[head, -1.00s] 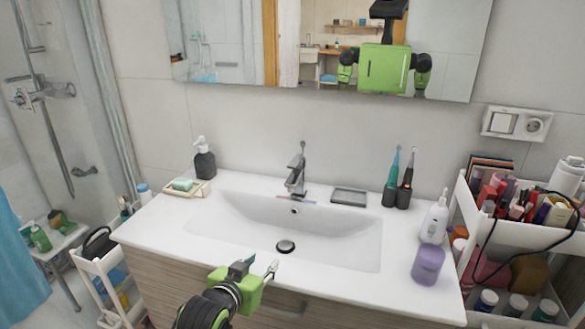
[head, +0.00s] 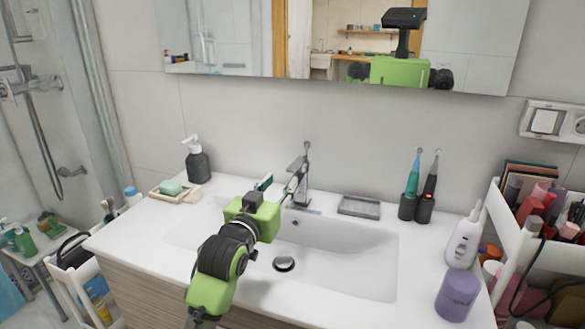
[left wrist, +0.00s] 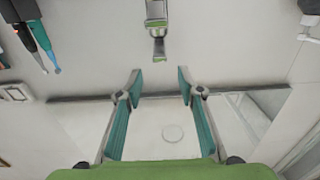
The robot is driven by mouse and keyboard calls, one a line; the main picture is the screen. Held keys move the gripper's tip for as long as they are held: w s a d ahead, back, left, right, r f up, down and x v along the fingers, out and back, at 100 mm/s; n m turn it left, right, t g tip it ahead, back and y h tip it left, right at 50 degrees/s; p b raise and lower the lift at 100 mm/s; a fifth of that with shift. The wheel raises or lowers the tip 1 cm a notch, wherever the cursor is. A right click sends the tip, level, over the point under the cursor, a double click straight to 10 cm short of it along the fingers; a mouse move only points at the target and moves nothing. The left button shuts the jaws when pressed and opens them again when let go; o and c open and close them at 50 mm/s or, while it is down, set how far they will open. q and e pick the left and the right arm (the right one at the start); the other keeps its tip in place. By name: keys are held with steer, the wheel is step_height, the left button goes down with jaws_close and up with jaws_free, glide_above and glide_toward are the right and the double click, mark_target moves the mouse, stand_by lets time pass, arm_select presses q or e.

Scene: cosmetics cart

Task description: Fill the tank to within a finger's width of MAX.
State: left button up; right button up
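A white bottle-like device with a narrow tip (head: 463,240), probably the one with the tank, stands upright at the right end of the counter. Its water level and any MAX mark cannot be made out. The grey metal faucet (head: 299,182) stands behind the sink (head: 345,262); no water stream shows. My left gripper (head: 278,186) is over the sink's back left part, close to the faucet. In the left wrist view, the left gripper (left wrist: 160,75) is open, with nothing between its teal-padded fingers. The faucet (left wrist: 157,32) shows beyond the fingertips there. My right gripper is out of view.
A purple container (head: 457,296) stands in front of the white device. Two electric toothbrushes (head: 415,200) and a grey soap dish (head: 359,206) are behind the sink. A dark soap dispenser (head: 198,164) is left. A crowded cart (head: 514,238) borders the right side.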

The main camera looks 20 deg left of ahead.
mark_target(290, 171)
arm_select(q)
steer(key=w, duration=0.4)
steer(key=shift+w+d+f, duration=0.1)
steer(key=shift+d, duration=0.05)
steer(key=w, duration=0.4)
steer(key=shift+w+p, duration=0.25)
steer(key=shift+p, duration=0.05)
steer(key=shift+w+d, duration=0.1)
steer(key=shift+w, duration=0.35)
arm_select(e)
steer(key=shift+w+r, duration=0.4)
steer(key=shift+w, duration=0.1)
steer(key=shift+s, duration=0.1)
arm_select(q)
jaws_close()
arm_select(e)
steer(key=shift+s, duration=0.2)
